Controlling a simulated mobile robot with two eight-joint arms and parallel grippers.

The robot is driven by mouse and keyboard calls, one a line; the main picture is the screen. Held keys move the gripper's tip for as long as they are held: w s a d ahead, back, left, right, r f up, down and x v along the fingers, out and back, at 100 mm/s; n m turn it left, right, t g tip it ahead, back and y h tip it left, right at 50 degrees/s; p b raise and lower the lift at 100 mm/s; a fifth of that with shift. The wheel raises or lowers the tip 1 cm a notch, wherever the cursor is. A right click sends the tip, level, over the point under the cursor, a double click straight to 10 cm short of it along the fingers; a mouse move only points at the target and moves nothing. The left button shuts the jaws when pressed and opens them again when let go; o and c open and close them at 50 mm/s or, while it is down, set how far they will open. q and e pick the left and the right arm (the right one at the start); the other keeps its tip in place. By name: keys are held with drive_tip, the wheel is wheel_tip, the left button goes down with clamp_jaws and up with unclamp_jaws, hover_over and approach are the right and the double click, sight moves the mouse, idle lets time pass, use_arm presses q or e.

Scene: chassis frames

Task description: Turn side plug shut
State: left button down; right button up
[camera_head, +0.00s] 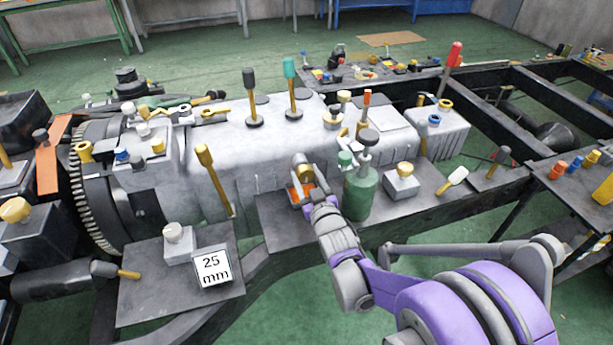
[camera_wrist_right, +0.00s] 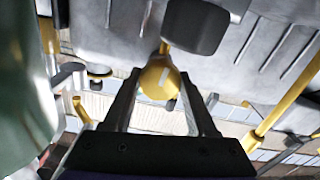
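The side plug, a yellow brass piece (camera_wrist_right: 159,80), shows in the right wrist view below a dark grey rounded part (camera_wrist_right: 198,24) on the grey housing. In the head view a brass plug (camera_head: 305,172) shows at the housing's near side, just beyond my right gripper (camera_head: 302,187). My right gripper's two fingers (camera_wrist_right: 161,92) stand on either side of the plug in the wrist view. Gaps show between fingers and plug, so the gripper looks open; contact is not clear. My left gripper is not in view.
A green bottle (camera_head: 361,193) stands close right of my right gripper. An orange piece (camera_head: 297,194) lies by the gripper. A grey block with a yellow knob (camera_head: 402,183) stands further right. A "25 mm" card (camera_head: 212,268) is on the left plate. Upright handles (camera_head: 289,75) rise behind.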

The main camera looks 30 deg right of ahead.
drive_tip(key=c, duration=0.5)
drive_tip(key=shift+c, duration=0.2)
drive_tip(key=shift+m, duration=0.3)
drive_tip(key=m+p, duration=0.1)
drive_tip(key=m, duration=0.2)
drive_tip(key=m+p, duration=0.1)
drive_tip(key=m, duration=0.4)
drive_tip(key=m+p, duration=0.1)
drive_tip(key=m, duration=0.3)
drive_tip(key=shift+m+p, duration=0.55)
drive_tip(key=shift+m, duration=1.85)
